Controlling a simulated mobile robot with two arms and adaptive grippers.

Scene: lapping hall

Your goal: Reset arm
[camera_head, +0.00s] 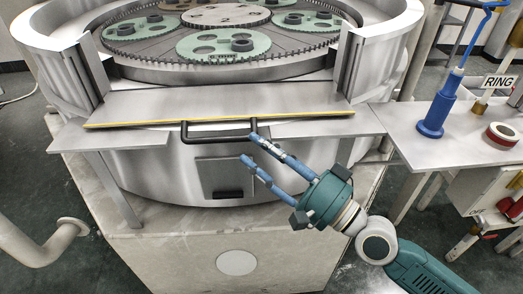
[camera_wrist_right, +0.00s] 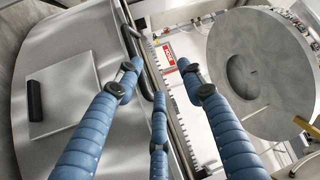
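My right gripper (camera_head: 247,148) has long blue ribbed fingers on a teal palm and comes in from the lower right of the head view. Its fingers are spread, with nothing held between them. The upper fingertip is at the right end of the black handle (camera_head: 215,141) on the flap (camera_head: 150,107) of the round lapping machine; I cannot tell whether they touch. In the right wrist view the gripper (camera_wrist_right: 155,55) shows three spread fingers, and the dark handle (camera_wrist_right: 140,62) passes close to the left and middle ones. My left gripper is not in view.
The lapping plate (camera_head: 160,45) with green carriers lies behind the flap. A curved pipe (camera_head: 40,245) stands at lower left.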

